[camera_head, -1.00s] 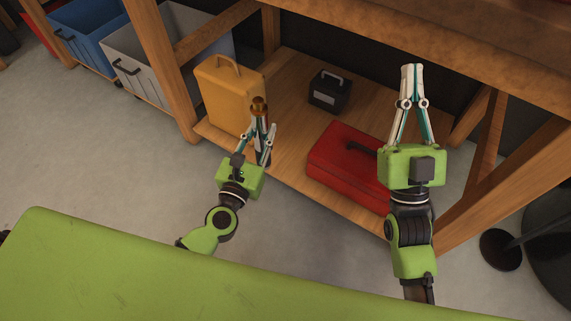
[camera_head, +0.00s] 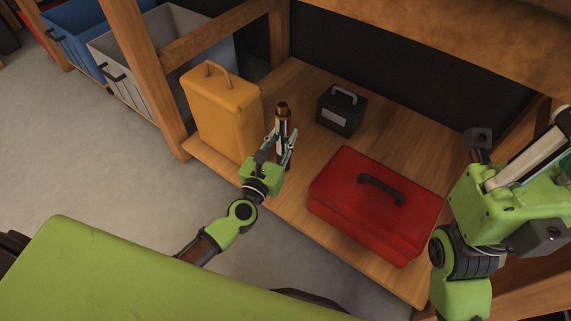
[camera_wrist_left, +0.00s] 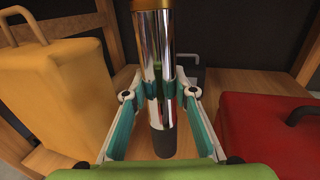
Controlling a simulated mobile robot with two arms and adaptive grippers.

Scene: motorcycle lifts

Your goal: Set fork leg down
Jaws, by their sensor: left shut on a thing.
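The fork leg (camera_wrist_left: 152,50) is a shiny chrome tube with a brass-coloured top and a dark lower end. It stands upright between my left gripper's fingers (camera_wrist_left: 158,92), which are shut on it. In the head view the fork leg (camera_head: 282,118) shows above and between the fingers of my left gripper (camera_head: 281,143), over the wooden lower shelf (camera_head: 290,78). I cannot tell whether its lower end touches the shelf. My right gripper (camera_head: 535,150) is at the right edge of the head view, and its fingertips are not clear.
A yellow canister (camera_head: 222,115) stands left of the fork leg. A black box (camera_head: 341,110) stands behind it to the right. A red toolbox (camera_head: 375,203) lies to the right. Wooden posts and the upper bench frame the shelf. Grey (camera_head: 130,60) and blue bins stand at the left.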

